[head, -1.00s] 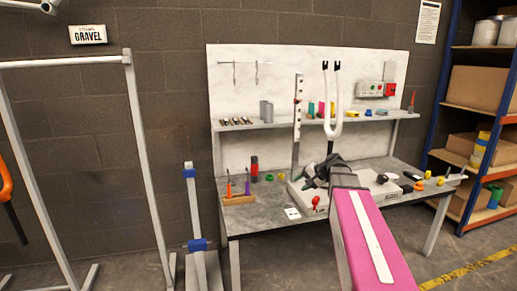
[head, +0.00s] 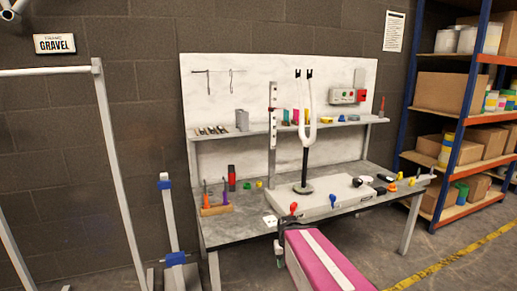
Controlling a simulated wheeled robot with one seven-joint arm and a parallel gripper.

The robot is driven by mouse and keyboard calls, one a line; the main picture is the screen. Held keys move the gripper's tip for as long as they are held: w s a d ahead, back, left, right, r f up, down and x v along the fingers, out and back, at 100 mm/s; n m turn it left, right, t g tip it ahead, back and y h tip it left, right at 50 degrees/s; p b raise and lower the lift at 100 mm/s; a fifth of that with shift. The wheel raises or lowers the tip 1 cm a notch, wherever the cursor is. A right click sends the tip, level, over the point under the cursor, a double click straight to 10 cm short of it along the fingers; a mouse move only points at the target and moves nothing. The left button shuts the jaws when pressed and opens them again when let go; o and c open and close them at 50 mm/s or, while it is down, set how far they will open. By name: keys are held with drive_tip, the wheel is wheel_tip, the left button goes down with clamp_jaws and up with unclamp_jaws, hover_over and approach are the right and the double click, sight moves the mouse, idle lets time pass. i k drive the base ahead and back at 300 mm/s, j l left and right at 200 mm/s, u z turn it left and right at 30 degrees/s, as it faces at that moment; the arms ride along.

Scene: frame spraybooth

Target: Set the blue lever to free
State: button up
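The blue lever (head: 332,200) stands at the front edge of a white base plate (head: 350,196) on the grey workbench. A red lever (head: 293,208) stands to its left on the same front edge. Behind them, a white fork (head: 307,130) rises on a black post from the plate. My gripper (head: 280,258) is low in front of the bench's front edge, left of and below the blue lever, apart from it. Its fingers are small and dark, so I cannot tell whether they are open. Any markings at the lever are too small to read.
Dark objects and coloured rings lie at the right. A blue-framed rack (head: 433,128) stands right; a grey stand (head: 170,225) stands left of the bench.

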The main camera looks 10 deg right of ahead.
sight(333, 197)
drive_tip(key=i, duration=0.5)
drive_tip(key=l+z, duration=0.1)
drive_tip(key=z, duration=0.25)
drive_tip(key=k+l+z, duration=0.1)
drive_tip(key=z, duration=0.25)
